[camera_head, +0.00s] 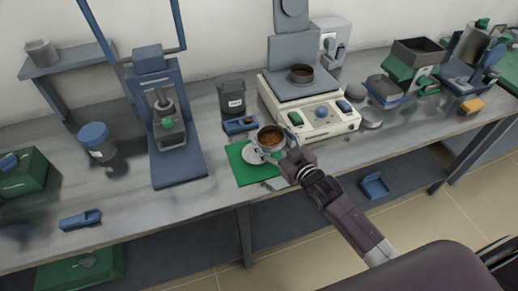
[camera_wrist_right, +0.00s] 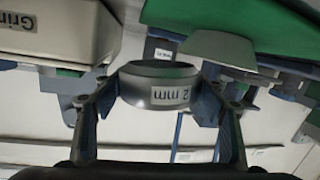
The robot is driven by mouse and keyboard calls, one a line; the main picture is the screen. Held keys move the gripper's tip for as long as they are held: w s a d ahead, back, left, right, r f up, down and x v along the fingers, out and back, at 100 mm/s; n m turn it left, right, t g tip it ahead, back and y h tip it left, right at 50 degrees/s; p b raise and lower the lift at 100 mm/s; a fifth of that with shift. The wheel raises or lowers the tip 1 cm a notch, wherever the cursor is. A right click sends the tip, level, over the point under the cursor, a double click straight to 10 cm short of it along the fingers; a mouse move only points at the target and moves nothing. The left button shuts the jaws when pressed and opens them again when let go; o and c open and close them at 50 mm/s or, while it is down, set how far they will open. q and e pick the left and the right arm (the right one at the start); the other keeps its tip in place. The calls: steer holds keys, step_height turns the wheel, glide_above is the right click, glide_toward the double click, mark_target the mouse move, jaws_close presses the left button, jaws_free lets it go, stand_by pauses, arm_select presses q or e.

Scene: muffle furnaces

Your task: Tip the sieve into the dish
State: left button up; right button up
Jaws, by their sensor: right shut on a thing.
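The sieve (camera_head: 271,138) is a small round grey metal cup with brown grains inside. My right gripper (camera_head: 284,144) is shut on it and holds it with its opening up, above and slightly right of the dish. In the right wrist view the sieve (camera_wrist_right: 160,88), labelled "2 mm", sits between the two fingers of the right gripper (camera_wrist_right: 160,105). The white dish (camera_head: 251,154) lies on a green mat (camera_head: 240,170), partly hidden by the sieve. A pale dish-like shape (camera_wrist_right: 225,50) shows beyond the sieve in the wrist view. My left gripper is not in view.
A cream machine (camera_head: 312,118) with a brown-filled cup on its plate stands just right of the sieve. A small blue tray (camera_head: 240,125) and a grey labelled jar (camera_head: 231,97) stand behind the mat. A blue press stand (camera_head: 178,168) is to the left. The front bench between is clear.

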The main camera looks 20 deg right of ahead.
steer(key=shift+r+n, duration=0.3)
steer(key=shift+n, duration=0.2)
steer(key=shift+p, duration=0.3)
steer(key=shift+r+n+h+p, duration=0.3)
steer(key=shift+n+p, duration=0.1)
steer(key=shift+n, duration=0.3)
steer(key=shift+a+r+n+p, duration=0.1)
steer(key=shift+r+n+p, duration=0.2)
steer(key=shift+n, duration=0.2)
steer(key=shift+s, duration=0.1)
steer(key=shift+a+r+n, duration=0.1)
steer(key=shift+r+n, duration=0.1)
steer(key=shift+n, duration=0.7)
steer(key=shift+p, duration=0.3)
